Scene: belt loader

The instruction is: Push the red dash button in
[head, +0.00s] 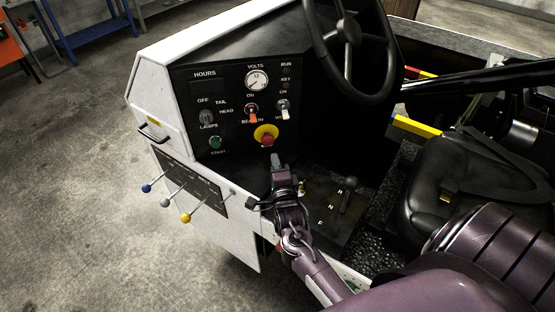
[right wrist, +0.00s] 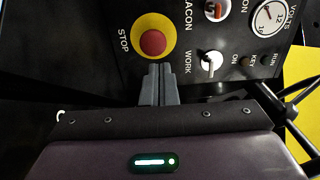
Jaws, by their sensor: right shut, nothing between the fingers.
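The red dash button (head: 267,141) sits on a yellow round plate low on the black dash panel. In the right wrist view the red button (right wrist: 153,43) shows whole, with the word STOP beside it. My right gripper (head: 276,160) is shut and empty, its fingertips just below the button in the head view. In the right wrist view the closed fingertips (right wrist: 160,68) are close to the button's lower edge; I cannot tell whether they touch it. My left gripper is not in view.
The dash also carries a green start button (head: 215,142), a beacon switch (head: 252,112), a work switch (head: 283,107) and a volts gauge (head: 257,80). The steering wheel (head: 350,40) stands to the right. Levers with coloured knobs (head: 185,218) stick out at lower left.

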